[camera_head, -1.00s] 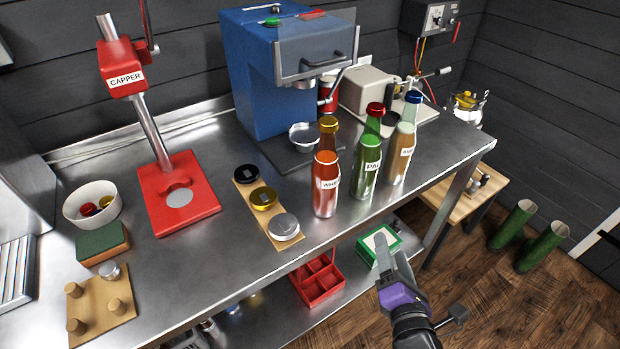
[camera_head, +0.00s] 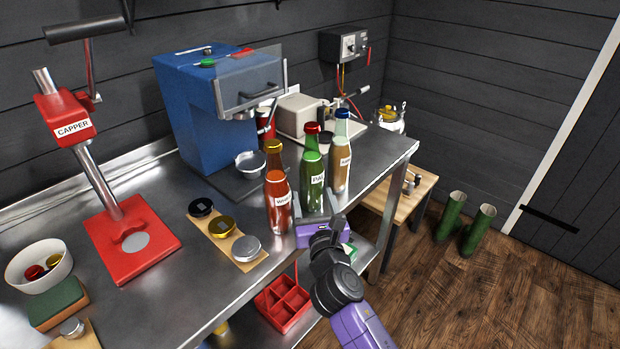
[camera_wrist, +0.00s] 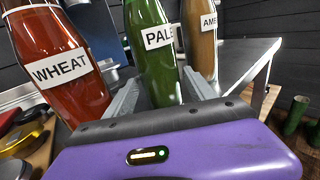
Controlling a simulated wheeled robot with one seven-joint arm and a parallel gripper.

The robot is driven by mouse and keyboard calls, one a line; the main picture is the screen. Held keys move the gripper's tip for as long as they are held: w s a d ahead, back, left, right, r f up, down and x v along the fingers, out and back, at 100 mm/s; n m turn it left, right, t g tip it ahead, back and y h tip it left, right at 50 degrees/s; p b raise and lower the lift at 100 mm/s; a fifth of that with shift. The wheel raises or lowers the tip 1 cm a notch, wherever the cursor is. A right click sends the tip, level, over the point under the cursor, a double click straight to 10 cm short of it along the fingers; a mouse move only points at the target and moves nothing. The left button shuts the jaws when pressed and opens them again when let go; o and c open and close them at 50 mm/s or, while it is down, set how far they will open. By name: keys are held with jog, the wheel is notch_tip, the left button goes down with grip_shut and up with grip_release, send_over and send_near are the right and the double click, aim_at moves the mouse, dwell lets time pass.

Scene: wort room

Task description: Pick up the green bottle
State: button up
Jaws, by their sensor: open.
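The green bottle (camera_head: 313,172) with a red cap and a "PALE" label stands upright on the steel bench, between a red-orange "WHEAT" bottle (camera_head: 277,190) and an amber bottle (camera_head: 340,160). My gripper (camera_head: 317,221) is open at the bench's front edge, right in front of the green bottle. In the wrist view, the green bottle (camera_wrist: 150,60) rises between the two grey fingers, whose tips reach toward its lower body. The wheat bottle (camera_wrist: 50,60) is close outside the left finger, and the amber bottle (camera_wrist: 197,40) is just beyond the right one. Finger contact cannot be told.
A red capper (camera_head: 130,238) and a wood strip of caps (camera_head: 225,236) are to the left. A blue machine (camera_head: 200,115) stands behind the bottles. A red divided crate (camera_head: 283,303) is on the lower shelf. Floor at the right is open, with green cylinders (camera_head: 465,225) by the wall.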

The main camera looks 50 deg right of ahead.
jog(key=shift+x, duration=1.5)
jog(key=shift+c, duration=0.4)
grip_shut()
jog(key=shift+r, duration=0.15)
